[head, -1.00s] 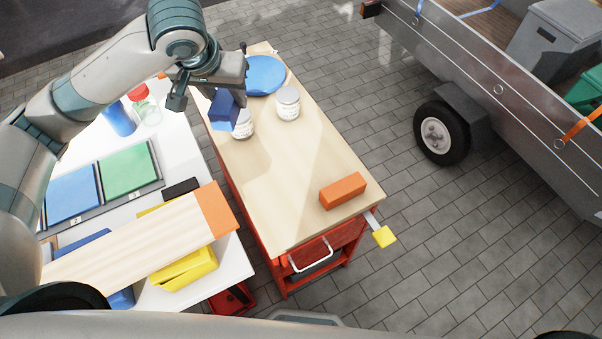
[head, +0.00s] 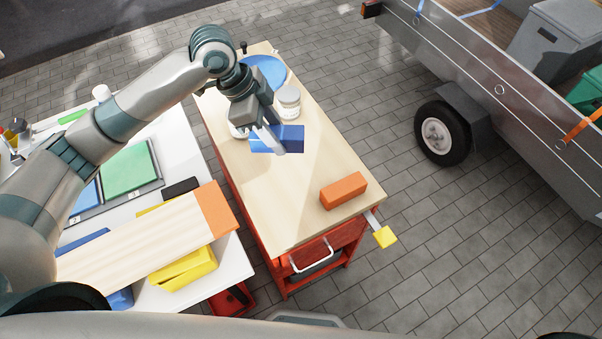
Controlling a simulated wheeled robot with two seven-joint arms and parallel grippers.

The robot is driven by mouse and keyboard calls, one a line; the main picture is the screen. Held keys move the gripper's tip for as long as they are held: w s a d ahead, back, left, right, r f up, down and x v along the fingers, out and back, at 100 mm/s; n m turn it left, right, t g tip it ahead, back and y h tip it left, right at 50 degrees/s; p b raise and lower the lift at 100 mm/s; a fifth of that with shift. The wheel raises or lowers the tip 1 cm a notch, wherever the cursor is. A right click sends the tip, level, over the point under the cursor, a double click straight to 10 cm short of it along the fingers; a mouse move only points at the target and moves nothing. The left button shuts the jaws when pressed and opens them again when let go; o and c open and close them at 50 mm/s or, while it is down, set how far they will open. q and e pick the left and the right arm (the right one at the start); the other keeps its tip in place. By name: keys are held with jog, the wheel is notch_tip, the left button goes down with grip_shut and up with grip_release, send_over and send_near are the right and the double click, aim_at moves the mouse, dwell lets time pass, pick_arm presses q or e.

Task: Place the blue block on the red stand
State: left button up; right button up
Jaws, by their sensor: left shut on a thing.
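My left gripper (head: 268,138) is shut on the blue block (head: 291,135), over the middle of a wooden-topped red cart (head: 258,187). The block lies lengthwise across the view, and a light-coloured finger covers part of its front. I cannot tell whether the block touches the wooden top or hangs just above it. The cart has a red body with a drawer below its top; I see no other clear red stand. My right gripper is not in view.
An orange block (head: 343,190) lies near the cart's front right corner. Close behind the blue block are a white-lidded jar (head: 288,101), a second jar partly hidden by my gripper, and a blue disc (head: 264,70). The cart top's front middle is clear.

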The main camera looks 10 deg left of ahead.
aim_at(302, 149)
pick_arm(q)
jog(key=d+f+m+g, duration=0.1)
jog(key=d+m, duration=0.1)
jog(key=m, duration=0.1)
jog(key=s+d+f+m+g+y, duration=0.1)
jog(key=d+f+m, duration=0.1)
jog(key=m, duration=0.1)
jog(key=s+d+f+m+g, duration=0.1)
jog(key=d+m, duration=0.1)
jog(key=m, duration=0.2)
jog(key=shift+s+d+f+g, duration=0.25)
jog(key=shift+g, duration=0.15)
jog(key=shift+s+d+f+m+y, duration=0.2)
jog(key=shift+d+m+y, duration=0.1)
jog(key=shift+m, duration=0.25)
jog(key=shift+s+d+f+m+y, duration=0.1)
jog(key=shift+d+f+m+y, duration=0.15)
jog(key=shift+m, duration=0.3)
jog(key=shift+a, duration=0.1)
